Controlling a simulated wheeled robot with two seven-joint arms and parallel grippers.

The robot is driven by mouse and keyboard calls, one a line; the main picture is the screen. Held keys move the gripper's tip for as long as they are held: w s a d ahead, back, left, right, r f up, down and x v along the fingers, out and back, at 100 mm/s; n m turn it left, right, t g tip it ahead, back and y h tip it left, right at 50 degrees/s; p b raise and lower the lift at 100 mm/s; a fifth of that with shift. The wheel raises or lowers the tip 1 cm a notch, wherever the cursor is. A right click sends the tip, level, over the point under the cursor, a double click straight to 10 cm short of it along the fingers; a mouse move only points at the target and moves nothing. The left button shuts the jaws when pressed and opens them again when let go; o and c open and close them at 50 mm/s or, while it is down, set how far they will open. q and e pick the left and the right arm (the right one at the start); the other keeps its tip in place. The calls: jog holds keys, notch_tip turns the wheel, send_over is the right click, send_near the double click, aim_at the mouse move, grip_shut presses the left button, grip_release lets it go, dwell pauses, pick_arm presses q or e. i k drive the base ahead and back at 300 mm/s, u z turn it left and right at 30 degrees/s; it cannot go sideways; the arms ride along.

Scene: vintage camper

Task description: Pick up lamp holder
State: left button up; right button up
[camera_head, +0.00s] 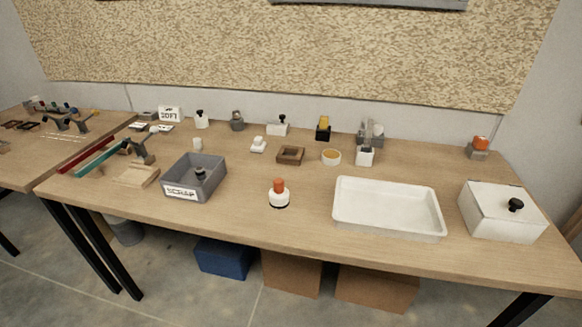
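I cannot tell for certain which small object is the lamp holder. A white round piece with a dark base ring and an orange top (279,193) stands upright near the table's front edge, in the middle. A grey piece with an orange top (479,148) stands at the back right. A small grey fitting (237,122) stands at the back left of centre. A small white piece (258,145) lies in front of it, to the right. Neither of my grippers shows in the head view.
The wooden table (310,222) holds a grey SCRAP bin (209,191), a shallow white tray (388,232) and a white lidded box (490,221). A brown square frame (291,155) and a round cup (331,157) sit mid-table.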

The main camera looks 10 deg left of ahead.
aim_at(281, 202)
jog(key=z, duration=3)
jog(key=k, duration=2.9)
jog(key=u, duration=1.2)
